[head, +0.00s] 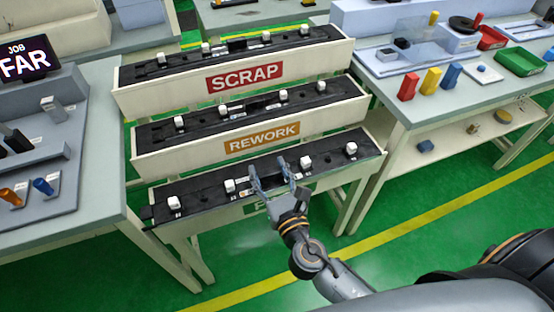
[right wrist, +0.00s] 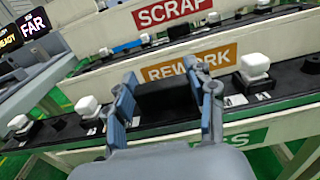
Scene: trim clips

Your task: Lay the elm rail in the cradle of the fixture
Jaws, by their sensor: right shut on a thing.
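My right gripper (head: 272,180) reaches over the front black rack (head: 205,190). It also shows in the right wrist view (right wrist: 165,85), with its blue-grey fingers on either side of a dark block (right wrist: 168,97) and shut on it. Whether the block is clear of the rack I cannot tell. No piece can be told as the elm rail by its look. A grey plate (head: 70,190) with upright parts and orange and blue handles lies on the left bench; whether it is the fixture with the cradle is unclear. My left gripper is not in view.
Racks marked SCRAP (head: 245,77) and REWORK (head: 262,138) stand behind the front rack, all with white knobs. The front rack's green label (right wrist: 240,138) is partly hidden. A screen (head: 28,60) reads JOB FAR. The right bench (head: 400,108) holds coloured blocks and trays. Green floor is free in front.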

